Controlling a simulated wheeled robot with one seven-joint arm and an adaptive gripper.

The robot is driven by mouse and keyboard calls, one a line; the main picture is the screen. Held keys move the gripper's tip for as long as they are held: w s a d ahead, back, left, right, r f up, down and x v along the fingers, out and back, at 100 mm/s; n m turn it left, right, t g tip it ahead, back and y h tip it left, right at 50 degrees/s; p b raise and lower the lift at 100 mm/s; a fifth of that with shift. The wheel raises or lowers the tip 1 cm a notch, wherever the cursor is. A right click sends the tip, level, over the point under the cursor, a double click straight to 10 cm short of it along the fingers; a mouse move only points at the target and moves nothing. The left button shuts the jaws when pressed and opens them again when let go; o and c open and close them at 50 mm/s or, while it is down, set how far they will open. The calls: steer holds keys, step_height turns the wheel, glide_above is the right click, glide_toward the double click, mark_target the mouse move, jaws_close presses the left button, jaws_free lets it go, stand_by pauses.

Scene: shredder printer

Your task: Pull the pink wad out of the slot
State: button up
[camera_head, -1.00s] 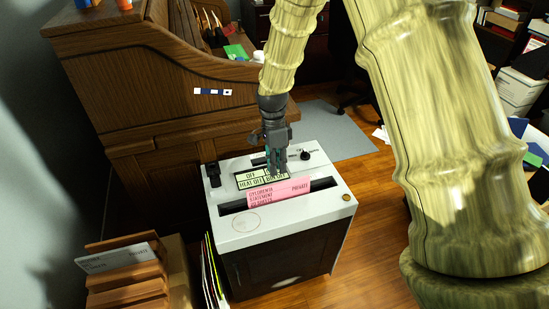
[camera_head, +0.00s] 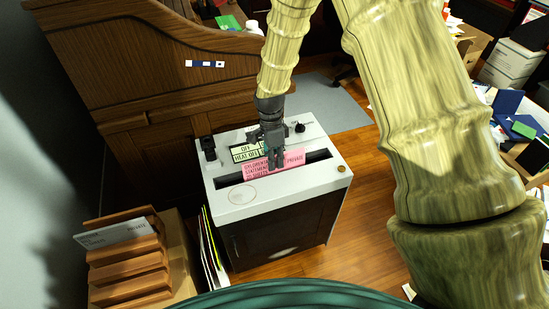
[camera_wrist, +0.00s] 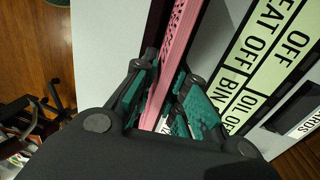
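The pink wad (camera_head: 262,166) is a stack of pink paper with dark print. It stands up in the dark slot (camera_head: 232,181) on top of the white shredder (camera_head: 285,188), its upper part above the slot. In the wrist view the pink wad (camera_wrist: 179,38) shows edge-on and runs down between my fingers. My gripper (camera_head: 276,164) points down over the slot. Its teal-padded fingers (camera_wrist: 164,78) lie on both sides of the wad, their tips close to its faces. I cannot tell whether they press on it. The wad's lower part is hidden in the slot.
Label plates (camera_head: 245,152) and a black knob (camera_head: 300,128) sit behind the slot. A wooden desk (camera_head: 140,75) stands behind left. A wooden rack (camera_head: 128,268) with a grey sign and several upright folders (camera_head: 212,248) stand at left front. Open wooden floor (camera_head: 360,185) lies right.

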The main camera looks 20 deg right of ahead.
steer(key=shift+c, duration=0.4)
jaws_close()
steer(key=shift+r, duration=0.2)
steer(key=shift+r+p, duration=0.85)
steer(key=shift+p, duration=0.15)
steer(key=shift+c, duration=0.5)
jaws_free()
jaws_close()
